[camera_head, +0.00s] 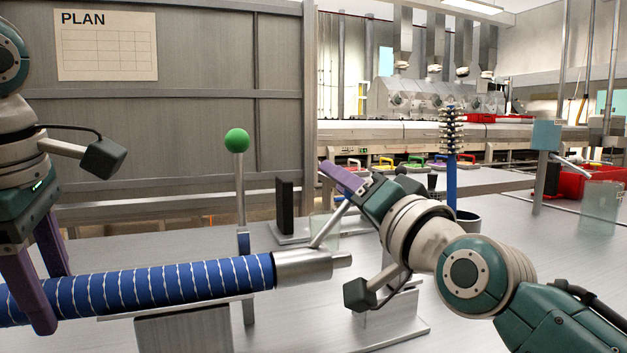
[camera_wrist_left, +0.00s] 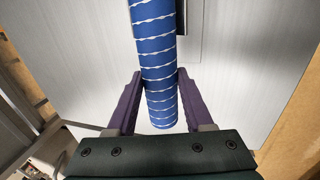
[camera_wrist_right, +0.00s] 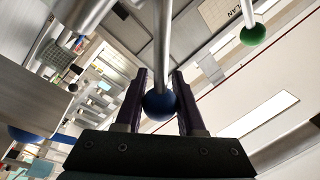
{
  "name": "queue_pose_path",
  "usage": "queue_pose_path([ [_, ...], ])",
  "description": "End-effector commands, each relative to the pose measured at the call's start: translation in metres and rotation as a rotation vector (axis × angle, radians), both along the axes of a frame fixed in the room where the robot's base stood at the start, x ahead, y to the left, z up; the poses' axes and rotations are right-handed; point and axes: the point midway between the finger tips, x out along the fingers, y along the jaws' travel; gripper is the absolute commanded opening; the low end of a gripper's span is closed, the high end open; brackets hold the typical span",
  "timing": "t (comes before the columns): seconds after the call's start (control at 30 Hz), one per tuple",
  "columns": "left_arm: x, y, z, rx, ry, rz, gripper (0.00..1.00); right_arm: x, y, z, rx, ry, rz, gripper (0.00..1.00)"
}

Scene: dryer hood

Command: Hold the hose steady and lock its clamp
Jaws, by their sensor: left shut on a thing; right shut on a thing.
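The blue hose (camera_head: 190,283) with white spiral lines runs from the left edge into a metal coupling (camera_head: 303,268). My left gripper (camera_head: 50,300) is shut around the hose, its purple fingers on either side; the left wrist view shows the hose (camera_wrist_left: 155,60) between them. A metal lever (camera_head: 330,228) tilts up and right from the coupling. My right gripper (camera_head: 343,182) is shut on the blue ball knob (camera_wrist_right: 159,105) at a lever's end. A green ball knob (camera_head: 237,140) tops an upright rod left of it; it also shows in the right wrist view (camera_wrist_right: 253,35).
A grey bench (camera_head: 500,290) carries the fixture. A dark upright block (camera_head: 285,205) stands behind the coupling. A bristled blue post (camera_head: 451,180) stands right of my right gripper. A red bin (camera_head: 575,183) is at the far right. A grey panel closes off the back left.

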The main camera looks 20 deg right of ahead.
Motion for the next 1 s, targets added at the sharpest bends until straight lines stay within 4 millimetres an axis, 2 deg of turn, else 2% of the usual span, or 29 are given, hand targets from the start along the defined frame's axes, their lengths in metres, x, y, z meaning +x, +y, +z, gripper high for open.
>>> queue_pose_path([
  [0.27,0.0,0.001,-0.001,0.003,0.001,0.002,0.0,0.0,-0.001,-0.002,-0.002,0.005,-0.002,0.0],
  [0.3,0.0,0.001,-0.001,0.003,0.001,0.002,0.0,0.0,-0.001,-0.002,-0.002,0.005,-0.002,0.39],
  [0.4,0.0,0.001,-0.001,0.003,0.001,0.002,0.0,0.0,-0.001,-0.002,-0.002,0.004,-0.002,0.51],
  [0.77,0.0,0.001,-0.001,0.003,0.001,0.002,0.0,-0.006,-0.001,-0.003,-0.001,0.003,-0.001,0.51],
  [0.87,0.0,0.001,-0.001,0.003,0.001,0.002,0.0,-0.019,-0.002,-0.005,-0.001,0.003,-0.001,0.51],
  [1.0,0.0,0.001,-0.001,0.003,0.001,0.002,0.0,-0.047,-0.005,-0.01,-0.003,0.006,-0.001,0.51],
])
